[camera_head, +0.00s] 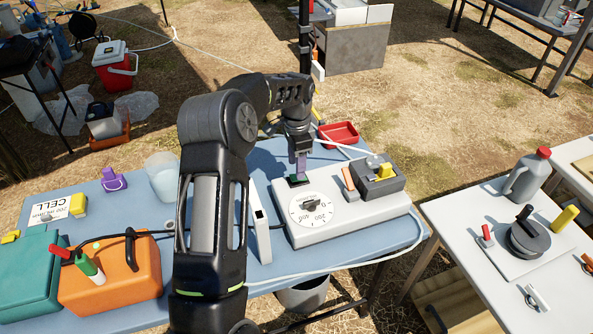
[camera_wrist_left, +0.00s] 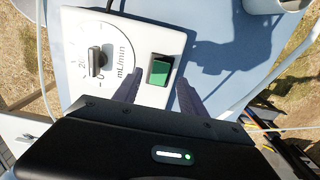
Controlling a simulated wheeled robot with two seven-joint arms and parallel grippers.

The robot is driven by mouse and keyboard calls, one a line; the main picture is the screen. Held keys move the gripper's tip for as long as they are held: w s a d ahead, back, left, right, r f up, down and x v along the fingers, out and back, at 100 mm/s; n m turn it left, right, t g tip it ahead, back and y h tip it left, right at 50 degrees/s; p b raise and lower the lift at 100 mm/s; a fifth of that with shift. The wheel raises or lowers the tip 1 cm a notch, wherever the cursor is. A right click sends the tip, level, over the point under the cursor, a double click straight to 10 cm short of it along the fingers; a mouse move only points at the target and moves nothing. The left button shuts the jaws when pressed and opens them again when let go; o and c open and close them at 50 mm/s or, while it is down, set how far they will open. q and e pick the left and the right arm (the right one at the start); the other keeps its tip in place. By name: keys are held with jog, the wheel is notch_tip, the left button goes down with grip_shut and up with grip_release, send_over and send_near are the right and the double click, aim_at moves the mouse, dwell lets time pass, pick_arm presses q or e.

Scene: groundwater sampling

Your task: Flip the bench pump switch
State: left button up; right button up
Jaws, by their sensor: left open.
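The bench pump (camera_head: 340,214) is a flat pale box on the blue table, with a round mL/min dial (camera_head: 311,208) and a dark knob. Its switch (camera_head: 297,180) is a green rocker in a dark frame near the left back corner. In the left wrist view the green switch (camera_wrist_left: 159,70) lies beside the dial (camera_wrist_left: 97,60). My left gripper (camera_head: 299,166) points down right over the switch. In the wrist view its two fingers stand apart, one on each side of the switch; contact cannot be told. My right gripper is not in view.
A grey block with a yellow part (camera_head: 377,176) sits on the pump's right end, and a red tray (camera_head: 339,134) lies behind. A white upright panel (camera_head: 258,222) stands left of the pump. Orange (camera_head: 115,280) and teal (camera_head: 30,278) cases fill the table's left front.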

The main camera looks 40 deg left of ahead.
pick_arm(q)
notch_tip(320, 180, up, 5)
jog(key=shift+f, duration=0.1)
dwell(0.7)
